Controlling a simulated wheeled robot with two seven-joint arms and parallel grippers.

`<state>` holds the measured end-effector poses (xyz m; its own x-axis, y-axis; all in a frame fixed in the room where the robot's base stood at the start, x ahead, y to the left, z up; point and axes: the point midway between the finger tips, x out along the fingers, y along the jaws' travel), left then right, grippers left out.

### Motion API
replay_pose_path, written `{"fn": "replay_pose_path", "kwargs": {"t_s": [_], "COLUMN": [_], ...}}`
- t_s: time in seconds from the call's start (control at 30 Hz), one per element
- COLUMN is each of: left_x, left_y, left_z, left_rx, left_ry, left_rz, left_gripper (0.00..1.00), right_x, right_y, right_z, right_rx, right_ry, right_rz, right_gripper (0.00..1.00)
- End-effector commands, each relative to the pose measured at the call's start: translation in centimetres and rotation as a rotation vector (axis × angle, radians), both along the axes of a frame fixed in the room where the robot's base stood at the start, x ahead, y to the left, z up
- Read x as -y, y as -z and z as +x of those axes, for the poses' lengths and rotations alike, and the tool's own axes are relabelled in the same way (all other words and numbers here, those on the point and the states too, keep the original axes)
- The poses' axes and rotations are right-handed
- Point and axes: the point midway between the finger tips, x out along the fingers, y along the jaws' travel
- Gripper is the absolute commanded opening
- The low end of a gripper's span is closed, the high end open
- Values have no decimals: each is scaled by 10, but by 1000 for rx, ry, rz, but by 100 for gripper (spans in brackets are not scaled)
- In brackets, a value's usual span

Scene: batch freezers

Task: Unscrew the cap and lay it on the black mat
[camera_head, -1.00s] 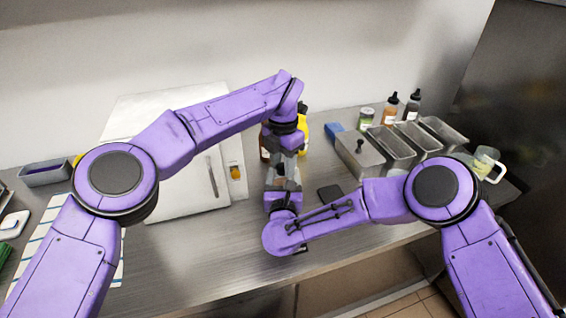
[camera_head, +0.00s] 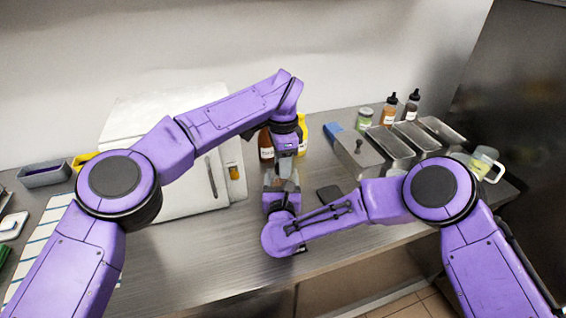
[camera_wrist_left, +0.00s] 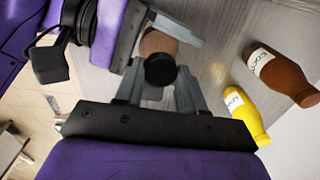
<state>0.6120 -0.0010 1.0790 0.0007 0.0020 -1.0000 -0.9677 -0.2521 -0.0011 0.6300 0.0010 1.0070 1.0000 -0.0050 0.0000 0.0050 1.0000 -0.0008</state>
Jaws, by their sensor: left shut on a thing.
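In the left wrist view, a black cap (camera_wrist_left: 160,70) sits between the fingers of my left gripper (camera_wrist_left: 159,90). A brown bottle (camera_wrist_left: 158,43) shows just behind the cap; I cannot tell whether the two still touch. Grey fingers of my right gripper (camera_wrist_left: 160,22) flank this bottle and appear closed on it. In the head view my left gripper (camera_head: 284,162) points down above my right gripper (camera_head: 281,184), and cap and bottle are mostly hidden there. The small black mat (camera_head: 330,193) lies flat on the steel counter, right of the grippers.
A brown bottle with a label (camera_head: 266,145) and a yellow bottle (camera_head: 302,133) stand behind the grippers. Steel containers (camera_head: 393,146), sauce bottles (camera_head: 390,110) and a jug (camera_head: 483,162) are at right. A white machine (camera_head: 190,185) stands left. The front counter is clear.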

Motion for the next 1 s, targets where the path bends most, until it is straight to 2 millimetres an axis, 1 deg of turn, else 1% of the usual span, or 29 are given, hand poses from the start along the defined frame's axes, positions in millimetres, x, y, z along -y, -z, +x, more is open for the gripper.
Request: {"fn": "replay_pose_path", "kwargs": {"t_s": [0.57, 1.0], "left_x": [-2, -2], "left_y": [-2, -17], "left_z": [2, 2], "left_rx": [7, 6], "left_ry": [-1, -1], "left_rz": [2, 2], "left_gripper": [3, 3], "right_x": [0, 1], "right_y": [0, 1], "right_z": [0, 0], "right_rx": [-1, -2], "right_ry": [1, 4], "right_rz": [1, 1], "right_gripper": [0, 0]}}
